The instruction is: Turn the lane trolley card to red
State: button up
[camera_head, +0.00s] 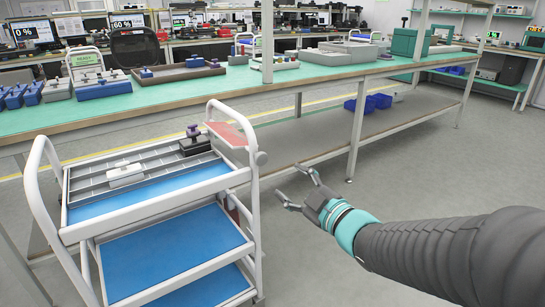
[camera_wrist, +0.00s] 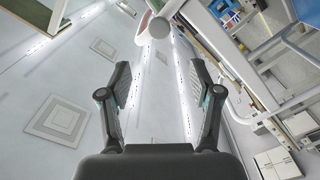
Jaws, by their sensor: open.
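The lane trolley (camera_head: 140,185) is a white-framed cart with blue shelves at the left of the head view. A flat reddish card (camera_head: 232,135) is mounted at the top of its right handle frame, tilted, with a round grey knob (camera_head: 261,158) beside it. My gripper (camera_head: 289,186) is open and empty, to the right of the knob and apart from it. In the wrist view my gripper (camera_wrist: 160,72) shows both fingers spread with nothing between them. A pale round part with a reddish edge (camera_wrist: 143,27) lies beyond the fingertips; I cannot tell whether it is the card.
The trolley's top tray (camera_head: 95,183) holds a white block and dark parts with purple knobs. A long green-topped bench (camera_head: 200,97) stands behind, with blue bins (camera_head: 380,101) on its lower shelf. Floor right of the trolley is clear.

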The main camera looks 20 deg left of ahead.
aim_at(262, 159)
jog(key=x, duration=1.3)
jog(key=shift+w+a+p, duration=0.1)
jog(key=shift+w+p, duration=0.2)
jog(key=shift+p, duration=0.05)
jog(key=c, duration=1.2)
